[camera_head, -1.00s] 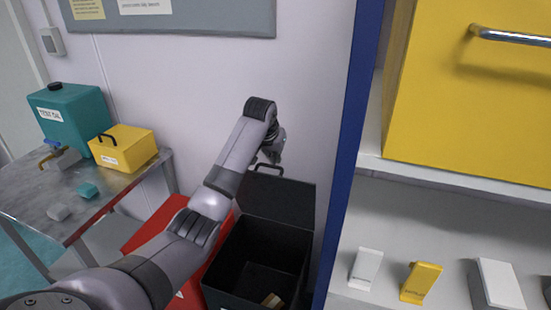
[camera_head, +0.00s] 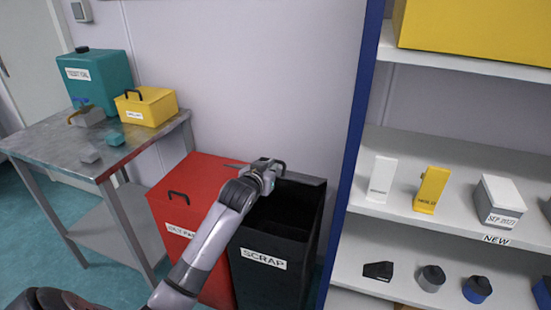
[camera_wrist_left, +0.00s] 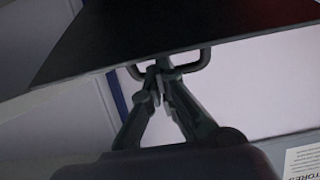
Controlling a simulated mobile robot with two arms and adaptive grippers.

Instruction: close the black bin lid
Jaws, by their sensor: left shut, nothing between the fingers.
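The black bin (camera_head: 270,265), labelled SCRAP, stands on the floor beside the blue-edged shelf. Its lid (camera_head: 308,181) is raised off the open mouth at the back. Its exact tilt is hard to tell. My left gripper (camera_head: 277,168) is at the lid's upper edge, partly hiding it. In the left wrist view, the fingers (camera_wrist_left: 162,66) are shut and empty at the lid's dark U-shaped handle (camera_wrist_left: 203,62). The lid's dark panel (camera_wrist_left: 170,25) fills the top of that view. Contact with the handle cannot be told. My right gripper is not in view.
A red bin (camera_head: 180,200) stands close at the left of the black bin. A metal table (camera_head: 50,140) with a teal container (camera_head: 95,80) and a yellow box (camera_head: 150,105) is farther left. The shelf (camera_head: 385,225) with several small items borders the right.

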